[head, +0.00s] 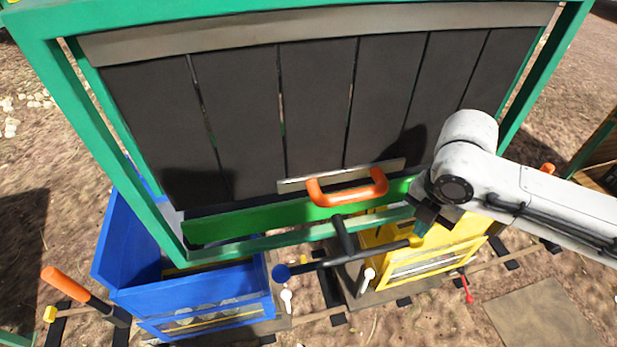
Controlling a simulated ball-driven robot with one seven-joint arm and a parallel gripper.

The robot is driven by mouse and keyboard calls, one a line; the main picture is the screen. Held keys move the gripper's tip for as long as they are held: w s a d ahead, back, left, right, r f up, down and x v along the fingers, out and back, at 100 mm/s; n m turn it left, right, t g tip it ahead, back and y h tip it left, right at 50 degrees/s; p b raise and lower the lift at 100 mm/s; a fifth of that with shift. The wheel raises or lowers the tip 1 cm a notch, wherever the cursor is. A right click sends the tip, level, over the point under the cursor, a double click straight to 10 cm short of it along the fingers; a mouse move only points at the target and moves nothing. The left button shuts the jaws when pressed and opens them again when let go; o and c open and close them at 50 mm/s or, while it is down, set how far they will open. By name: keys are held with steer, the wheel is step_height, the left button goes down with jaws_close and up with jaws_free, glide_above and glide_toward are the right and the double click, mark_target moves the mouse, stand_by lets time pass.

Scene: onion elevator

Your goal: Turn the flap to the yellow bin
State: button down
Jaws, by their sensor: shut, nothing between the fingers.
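The yellow bin (463,243) stands at the lower right under the green frame, and the blue bin (135,268) stands at the lower left. Between them is a black T-shaped lever (347,257), likely the flap's control. Its left end has a blue knob (282,272) and its right end a yellow knob (416,241). The bar slopes, with the yellow end higher in the picture. My gripper (421,229) is shut and empty, pointing down close to the yellow knob. I cannot tell whether it touches the knob. The flap itself is not clearly visible.
A dark slatted panel (318,105) with an orange handle (347,190) fills the green frame (140,195). An orange-gripped lever (75,290) sticks up at the lower left. A red-tipped lever (467,290) is by the yellow bin.

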mark_target(416, 240)
steer(key=shift+f+b, duration=1.45)
steer(key=shift+f, duration=1.25)
steer(key=shift+r, duration=0.15)
steer(key=shift+s+d+r+p, duration=0.1)
steer(key=shift+s+r+p, duration=0.2)
steer(key=shift+r+p, duration=0.25)
steer(key=s+r+p, duration=0.2)
steer(key=s+d+r+p, duration=0.1)
steer(key=s+r+p, duration=0.1)
steer(key=shift+s+d, duration=0.15)
